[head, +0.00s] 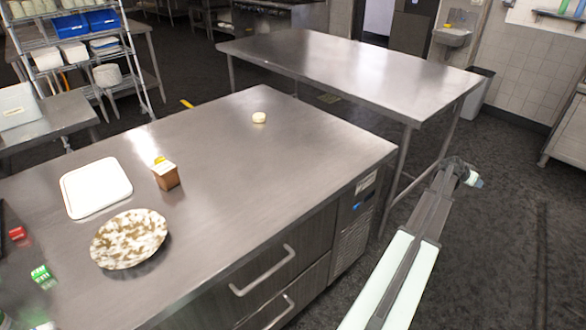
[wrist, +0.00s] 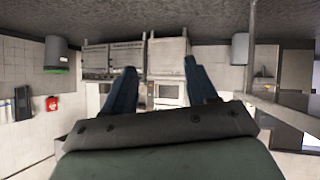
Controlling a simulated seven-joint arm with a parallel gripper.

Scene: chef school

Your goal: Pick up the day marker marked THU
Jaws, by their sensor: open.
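I cannot read THU on anything in view, so I cannot tell which thing is the THU day marker. A small red block (head: 17,234) and a small green and white block (head: 42,275) lie at the left of the steel counter (head: 240,190). A brown box (head: 166,177) with a yellow-orange top stands further in, and a small pale round piece (head: 259,118) lies near the far edge. My gripper (wrist: 161,82) is open and empty in the wrist view, facing across the room. In the head view my arm is right of the counter; its fingers are not clear there.
On the counter are a white tray (head: 96,187) and a brown-and-white speckled plate (head: 130,238), between the small blocks and the brown box. The counter's right half is mostly clear. A bare steel table (head: 350,70) stands behind; a wire shelf (head: 75,50) is at back left.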

